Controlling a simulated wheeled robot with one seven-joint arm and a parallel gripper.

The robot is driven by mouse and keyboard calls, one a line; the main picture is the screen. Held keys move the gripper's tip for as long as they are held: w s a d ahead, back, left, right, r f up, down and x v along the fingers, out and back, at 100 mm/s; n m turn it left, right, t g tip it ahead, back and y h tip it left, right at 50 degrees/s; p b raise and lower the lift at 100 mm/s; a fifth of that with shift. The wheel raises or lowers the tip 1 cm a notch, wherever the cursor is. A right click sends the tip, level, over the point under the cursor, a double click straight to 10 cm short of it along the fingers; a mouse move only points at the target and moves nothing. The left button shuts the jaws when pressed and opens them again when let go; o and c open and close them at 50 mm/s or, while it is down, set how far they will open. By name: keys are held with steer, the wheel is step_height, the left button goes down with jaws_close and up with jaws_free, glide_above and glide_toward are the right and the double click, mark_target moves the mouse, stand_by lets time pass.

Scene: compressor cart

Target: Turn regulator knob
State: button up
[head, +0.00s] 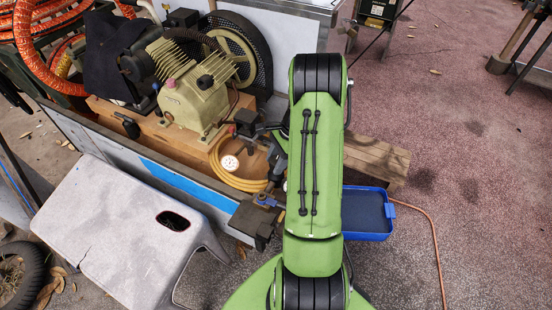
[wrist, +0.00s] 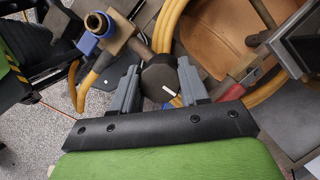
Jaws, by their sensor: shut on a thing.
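The regulator knob (wrist: 160,76) is a dark, round cap with a white mark line near its lower edge, seen in the wrist view. My gripper (wrist: 158,68) has its two grey fingers on either side of the knob, closed on it. The knob sits on a metal pipe beside a brass block (wrist: 119,32) with a blue-collared fitting. In the head view my green arm covers the knob and most of the gripper.
The cart carries a beige compressor (head: 197,98), a coiled yellow hose (head: 218,163) and a white-faced gauge (head: 230,163). A white stool (head: 115,220) stands front left. A blue tray (head: 370,214) and a wooden plank (head: 375,158) lie right of my arm. The right-hand floor is mostly clear.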

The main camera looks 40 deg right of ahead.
steer(key=n+p, duration=0.1)
steer(key=n, duration=0.1)
steer(key=n+g+p, duration=0.1)
steer(key=n, duration=0.1)
steer(key=shift+r+g, duration=0.1)
steer(key=shift+g, duration=0.2)
steer(key=n+g, duration=0.1)
steer(key=n, duration=0.4)
steer(key=shift+g+p, duration=0.3)
steer(key=shift+g, duration=0.1)
steer(key=n, duration=0.2)
steer(key=n+g+h, duration=0.1)
steer(key=n, duration=0.1)
steer(key=shift+n+h, duration=0.3)
steer(key=n+g+h+b, duration=0.1)
steer(key=n, duration=0.3)
steer(key=shift+n, duration=0.3)
steer(key=shift+h, duration=0.3)
steer(key=o, duration=1)
steer(key=shift+o, duration=0.2)
